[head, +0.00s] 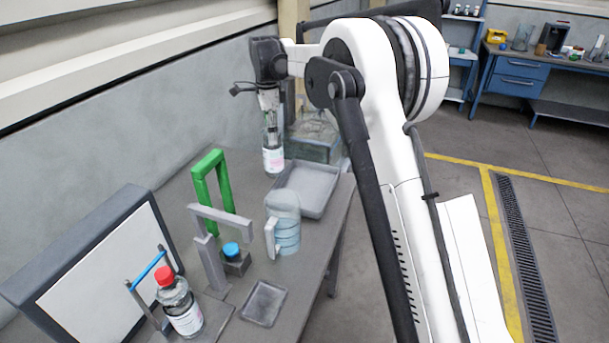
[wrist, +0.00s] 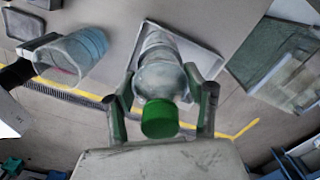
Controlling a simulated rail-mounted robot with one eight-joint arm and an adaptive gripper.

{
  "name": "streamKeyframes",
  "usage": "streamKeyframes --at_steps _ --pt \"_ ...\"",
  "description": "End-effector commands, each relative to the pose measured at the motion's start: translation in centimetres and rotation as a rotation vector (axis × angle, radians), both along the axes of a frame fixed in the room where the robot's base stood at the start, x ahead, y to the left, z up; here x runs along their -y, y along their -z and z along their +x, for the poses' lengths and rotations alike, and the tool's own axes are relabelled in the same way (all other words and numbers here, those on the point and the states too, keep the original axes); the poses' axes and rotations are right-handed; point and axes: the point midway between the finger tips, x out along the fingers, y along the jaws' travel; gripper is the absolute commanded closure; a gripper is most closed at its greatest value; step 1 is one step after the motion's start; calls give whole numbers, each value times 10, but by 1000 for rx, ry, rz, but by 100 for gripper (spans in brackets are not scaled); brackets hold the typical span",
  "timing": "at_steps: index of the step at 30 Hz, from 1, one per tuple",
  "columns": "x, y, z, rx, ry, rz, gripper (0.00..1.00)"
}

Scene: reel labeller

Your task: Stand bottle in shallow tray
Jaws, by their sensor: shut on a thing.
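My gripper (head: 268,98) is shut on a clear bottle (head: 273,158) with a white label, held upright. In the wrist view the gripper (wrist: 161,100) has one finger on each side of the bottle (wrist: 158,78), below its green cap (wrist: 160,119). The grey shallow tray (head: 315,210) lies on the bench, empty where it shows. In the head view the bottle's base is at the tray's far left corner. In the wrist view the bottle covers part of the tray (wrist: 203,60). I cannot tell whether its base touches anything.
A clear bin (head: 318,148) stands behind the tray, and a blue-tinted jug (head: 284,225) stands in front. A green frame (head: 212,185), a grey stand (head: 210,262), a smaller tray (head: 264,303) and a red-capped bottle (head: 180,305) are nearer. The bench edge runs right of the tray.

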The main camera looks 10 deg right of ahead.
Motion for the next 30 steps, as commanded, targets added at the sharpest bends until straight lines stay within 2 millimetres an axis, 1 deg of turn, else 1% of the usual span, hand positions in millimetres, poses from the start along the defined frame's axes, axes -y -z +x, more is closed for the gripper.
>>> streamKeyframes --at_steps 6,15,19,25,30 --pt "40 22 8 0 3 0 100" --pt "92 54 17 0 1 0 100" --pt "103 62 20 0 0 0 100" --pt "107 69 21 0 -2 0 100" --pt "107 90 21 0 -2 0 100"
